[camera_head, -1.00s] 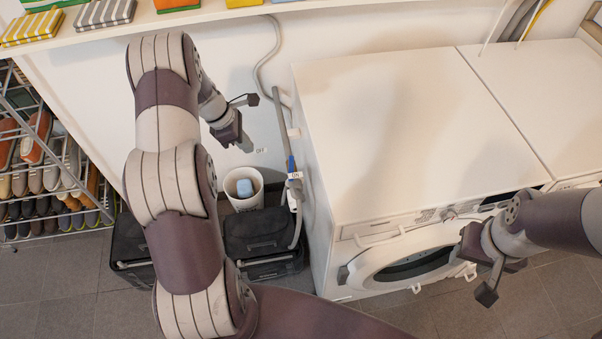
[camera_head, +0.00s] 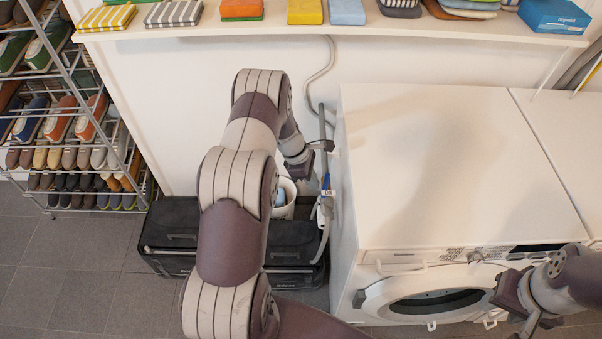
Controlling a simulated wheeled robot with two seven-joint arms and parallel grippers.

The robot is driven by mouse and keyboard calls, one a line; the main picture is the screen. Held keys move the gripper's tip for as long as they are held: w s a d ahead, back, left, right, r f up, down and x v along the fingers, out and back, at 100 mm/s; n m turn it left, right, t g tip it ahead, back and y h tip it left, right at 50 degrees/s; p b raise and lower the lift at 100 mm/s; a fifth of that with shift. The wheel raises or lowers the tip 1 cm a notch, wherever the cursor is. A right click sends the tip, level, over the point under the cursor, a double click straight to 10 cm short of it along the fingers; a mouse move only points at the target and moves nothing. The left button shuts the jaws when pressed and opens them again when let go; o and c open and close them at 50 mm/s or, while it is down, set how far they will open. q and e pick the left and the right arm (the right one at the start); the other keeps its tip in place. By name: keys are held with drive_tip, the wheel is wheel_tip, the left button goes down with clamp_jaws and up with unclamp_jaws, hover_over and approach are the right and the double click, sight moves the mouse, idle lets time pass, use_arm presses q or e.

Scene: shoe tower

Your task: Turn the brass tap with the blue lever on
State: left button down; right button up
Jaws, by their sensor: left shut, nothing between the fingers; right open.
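The tap's blue lever (camera_head: 326,182) shows as a small patch on the grey upright pipe (camera_head: 322,135), left of the washing machine. A small white label (camera_head: 328,193) is beside it. The brass body is too small to make out, and I cannot tell the lever's angle. My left gripper (camera_head: 310,180) is shut and empty, pointing down just left of the pipe at about the lever's height in the picture. I cannot tell whether it touches. My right gripper (camera_head: 508,291) is open and empty in front of the washing machine.
The white washing machine (camera_head: 430,170) stands close right of the pipe. A shelf (camera_head: 400,32) with folded cloths runs above. A shoe rack (camera_head: 70,120) stands at left.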

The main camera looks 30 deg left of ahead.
use_arm(q)
drive_tip(key=shift+w+d, duration=0.1)
drive_tip(key=shift+d, duration=0.2)
drive_tip(key=shift+d+n, duration=0.6)
drive_tip(key=shift+d, duration=0.35)
